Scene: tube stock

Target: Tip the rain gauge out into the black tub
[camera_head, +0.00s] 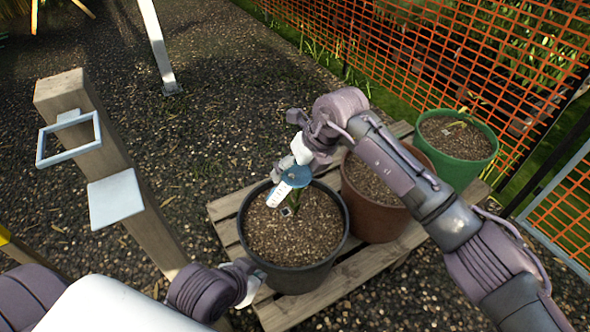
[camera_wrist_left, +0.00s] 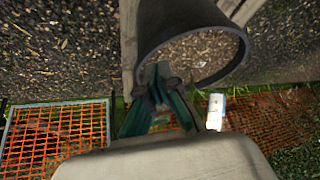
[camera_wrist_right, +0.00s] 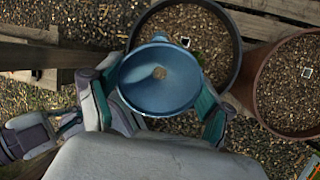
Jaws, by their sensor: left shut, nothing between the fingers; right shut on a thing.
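The rain gauge is a white marked tube (camera_head: 274,207) with a blue funnel top (camera_head: 295,176). My right gripper (camera_head: 303,158) is shut on it and holds it above the black tub (camera_head: 285,276). The tube slants down-left in the head view, funnel end up; its exact tilt is hard to tell. The right wrist view looks into the blue funnel (camera_wrist_right: 158,88), between the fingers. The tub holds brown gravelly soil and a small green plant, partly hidden by the gauge. My left gripper (camera_head: 250,280) is shut and empty at the tub's near-left side, close to its wall (camera_wrist_left: 178,22).
The tub stands on a wooden pallet (camera_head: 285,313) with a brown pot (camera_head: 372,230) and a green pot (camera_head: 462,169) to its right. A wooden post (camera_head: 128,188) with an empty metal frame (camera_head: 70,141) and a white plate (camera_head: 115,199) stands left. Orange mesh fencing (camera_head: 440,50) runs behind.

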